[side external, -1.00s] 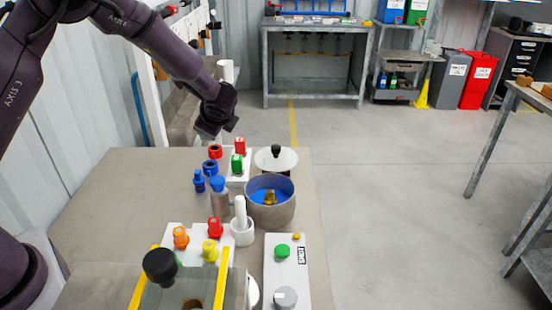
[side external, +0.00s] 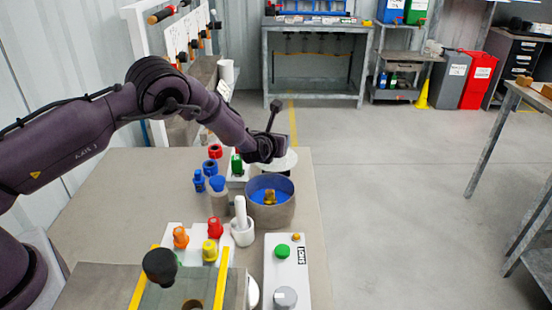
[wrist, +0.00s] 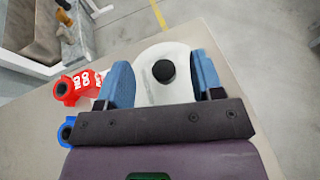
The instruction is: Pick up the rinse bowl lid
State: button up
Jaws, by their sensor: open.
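The rinse bowl lid (wrist: 148,86) is a pale round disc with a black knob (wrist: 163,71). In the wrist view the knob shows between my gripper's two blue fingers, with a gap on each side. My gripper (wrist: 163,80) is open and empty. In the side view my gripper hides part of the lid (side external: 291,160), which lies on the table behind the rinse bowl (side external: 284,212). The bowl is grey with blue inside and a brass-coloured part in it. I cannot tell how far the fingertips are above the lid.
Red and blue fittings (wrist: 66,89) lie left of my gripper. The table's right edge is close to the lid.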

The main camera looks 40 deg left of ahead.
notch_tip(320, 180, down, 3)
jog(key=shift+f, duration=0.15)
jog(key=shift+w+a, duration=0.35)
jog(key=shift+w, duration=0.2)
jog(key=shift+x, duration=0.8)
jog(key=shift+c, duration=0.4)
jog(key=c, duration=1)
